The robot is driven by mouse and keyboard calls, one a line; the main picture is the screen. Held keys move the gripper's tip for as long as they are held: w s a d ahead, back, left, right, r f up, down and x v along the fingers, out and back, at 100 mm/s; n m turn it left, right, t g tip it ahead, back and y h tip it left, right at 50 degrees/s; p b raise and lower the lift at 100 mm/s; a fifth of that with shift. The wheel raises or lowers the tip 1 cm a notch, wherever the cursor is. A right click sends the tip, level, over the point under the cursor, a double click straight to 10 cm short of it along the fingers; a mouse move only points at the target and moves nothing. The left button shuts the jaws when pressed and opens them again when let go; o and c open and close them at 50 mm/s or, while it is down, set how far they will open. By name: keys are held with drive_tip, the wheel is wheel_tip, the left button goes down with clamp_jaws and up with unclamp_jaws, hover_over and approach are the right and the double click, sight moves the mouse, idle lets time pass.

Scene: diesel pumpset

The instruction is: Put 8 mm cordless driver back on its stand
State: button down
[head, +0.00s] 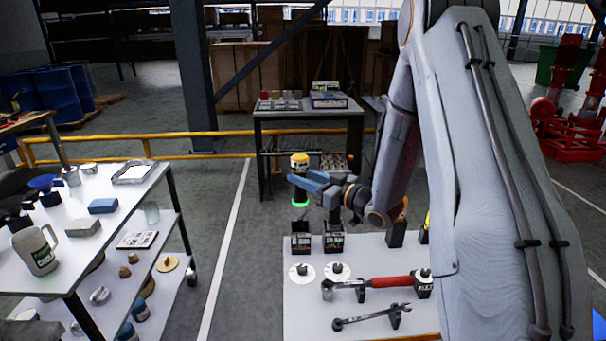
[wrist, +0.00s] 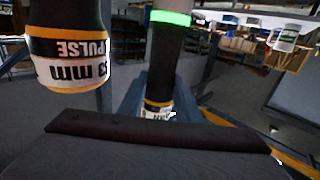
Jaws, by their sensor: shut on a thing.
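The cordless driver (head: 300,160) is dark with a yellow top, a pale label band and a glowing green ring at its lower end. My gripper (head: 309,182), with blue fingers, is shut on it and holds it roughly upright in the air. In the wrist view, the fingers (wrist: 158,108) close around a dark shaft with the green ring.
The bench (head: 300,315) also holds two white discs, a red-handled tool (head: 385,283) and a wrench (head: 370,317) on supports. A cart (head: 100,230) with a jug and small items stands at left. Another table (head: 308,112) stands behind. My arm hides the bench's right side.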

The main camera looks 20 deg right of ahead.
sight(306, 204)
drive_tip(key=shift+f+b, duration=1.9)
drive_tip(key=shift+f, duration=1.5)
drive_tip(key=shift+f+b, duration=0.5)
drive_tip(key=shift+f, duration=0.5)
drive_tip(key=c, duration=1.2)
unclamp_jaws()
drive_tip(key=shift+f, duration=0.1)
drive_tip(key=shift+s, duration=0.1)
drive_tip(key=b+v, duration=0.2)
drive_tip(key=v, duration=0.5)
drive_tip(key=shift+s+d, duration=0.25)
drive_tip(key=shift+s, duration=0.05)
